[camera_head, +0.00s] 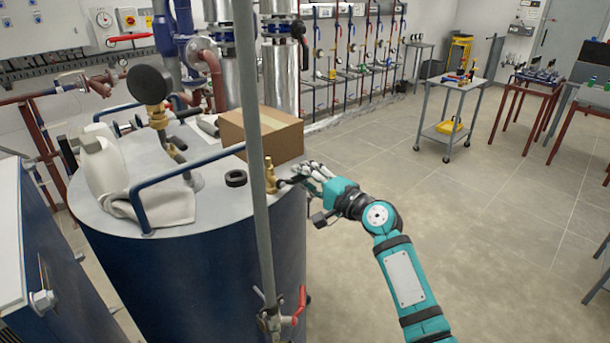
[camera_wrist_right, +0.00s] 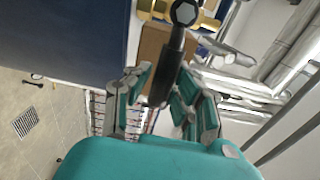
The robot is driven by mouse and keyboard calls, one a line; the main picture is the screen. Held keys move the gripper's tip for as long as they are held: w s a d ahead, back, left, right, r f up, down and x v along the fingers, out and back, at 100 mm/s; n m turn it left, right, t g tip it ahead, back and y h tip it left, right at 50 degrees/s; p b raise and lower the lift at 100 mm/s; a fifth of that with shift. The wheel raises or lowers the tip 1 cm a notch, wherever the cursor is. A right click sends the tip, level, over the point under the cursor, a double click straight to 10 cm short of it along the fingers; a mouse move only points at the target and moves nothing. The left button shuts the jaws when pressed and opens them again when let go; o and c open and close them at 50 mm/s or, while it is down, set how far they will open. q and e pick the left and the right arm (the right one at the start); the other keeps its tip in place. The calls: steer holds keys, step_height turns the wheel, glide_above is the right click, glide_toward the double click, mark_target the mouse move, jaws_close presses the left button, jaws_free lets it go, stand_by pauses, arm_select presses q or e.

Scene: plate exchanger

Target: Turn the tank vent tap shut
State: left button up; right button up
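The tank vent tap (camera_head: 270,176) is a brass fitting standing upright on the top of the dark blue tank (camera_head: 205,290), near its right edge. Its dark lever points right, toward my right gripper (camera_head: 303,175). In the right wrist view, the lever (camera_wrist_right: 173,62) runs from a bolt head on the brass tap body (camera_wrist_right: 158,9) down between my two fingers (camera_wrist_right: 163,82). The fingers stand apart on either side of the lever and look open, with the lever close to the right-hand finger. My left gripper is not in view.
A cardboard box (camera_head: 262,134) stands on the tank behind the tap. A grey vertical pipe (camera_head: 254,130) with a red-handled valve (camera_head: 300,306) passes just in front of the tank.

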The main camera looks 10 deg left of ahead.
steer(key=o, duration=0.4)
steer(key=v, duration=1.2)
steer(key=shift+f, duration=0.15)
